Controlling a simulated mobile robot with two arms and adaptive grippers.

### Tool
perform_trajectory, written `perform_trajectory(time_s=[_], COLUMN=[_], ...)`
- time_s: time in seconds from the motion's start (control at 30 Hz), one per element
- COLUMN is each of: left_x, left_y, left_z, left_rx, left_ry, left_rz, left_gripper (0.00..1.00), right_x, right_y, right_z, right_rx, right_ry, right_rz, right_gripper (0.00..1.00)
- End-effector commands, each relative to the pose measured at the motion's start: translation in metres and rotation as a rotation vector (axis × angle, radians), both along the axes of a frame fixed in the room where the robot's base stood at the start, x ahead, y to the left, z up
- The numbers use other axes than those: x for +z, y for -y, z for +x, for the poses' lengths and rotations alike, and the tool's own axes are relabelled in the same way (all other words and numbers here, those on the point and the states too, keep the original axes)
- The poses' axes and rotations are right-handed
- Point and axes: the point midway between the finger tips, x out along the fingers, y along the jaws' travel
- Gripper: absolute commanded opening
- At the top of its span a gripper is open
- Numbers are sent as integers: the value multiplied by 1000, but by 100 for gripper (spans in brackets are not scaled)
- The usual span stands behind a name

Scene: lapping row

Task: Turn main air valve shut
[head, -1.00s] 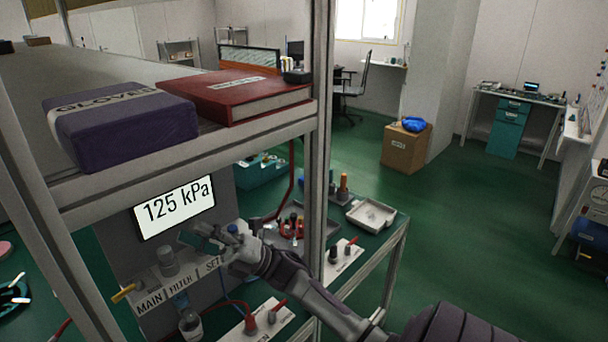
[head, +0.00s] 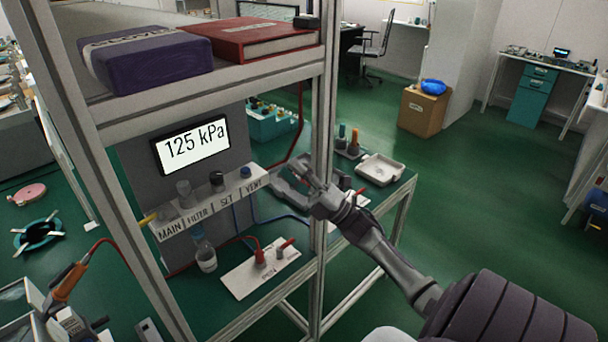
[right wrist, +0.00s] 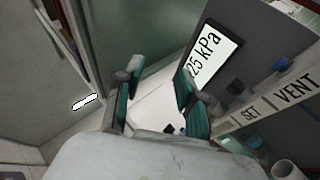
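The main air valve (head: 149,219) shows as a yellow handle at the left end of the light panel strip (head: 205,217), beside the MAIN label. FILTER, SET and VENT labels follow to its right. The gauge display (head: 193,145) above reads 125 kPa. My right gripper (head: 306,176) is to the right of the strip, near the shelf post and apart from the valve. In the right wrist view its teal fingers (right wrist: 157,100) stand apart with nothing between them. That view shows SET and VENT, but not the main valve. My left gripper is not in view.
The shelf post (head: 325,120) rises beside my right gripper. A purple glove box (head: 150,66) and a red binder (head: 255,40) lie on the shelf above. A bottle (head: 205,258) hangs under FILTER. A white plate (head: 262,268) with red-handled fittings lies below. A grey tray (head: 380,169) is at right.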

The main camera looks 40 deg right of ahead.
Motion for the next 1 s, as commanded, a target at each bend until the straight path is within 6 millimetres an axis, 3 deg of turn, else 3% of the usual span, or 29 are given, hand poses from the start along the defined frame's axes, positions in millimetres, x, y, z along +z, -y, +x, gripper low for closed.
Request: perform_trajectory(time_s=[0.4, 0.57, 0.63, 0.77, 0.83, 1.0], left_x=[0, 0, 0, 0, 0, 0], left_y=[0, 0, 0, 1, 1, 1], left_z=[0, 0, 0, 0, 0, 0], left_rx=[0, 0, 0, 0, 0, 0], left_ry=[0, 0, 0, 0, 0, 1], left_rz=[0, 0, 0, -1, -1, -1], left_gripper=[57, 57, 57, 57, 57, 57], right_x=[-1, -9, -22, -64, -94, -165], right_y=[5, -1, -9, -33, -51, -98], right_z=[0, 4, 10, 21, 19, -15], right_rx=[-13, -17, -29, -68, -102, -216], right_ry=[-2, -54, -137, -388, -556, -957], right_rz=[-1, 38, 99, 293, 429, 759], right_gripper=[38, 11, 0, 0, 0, 0])
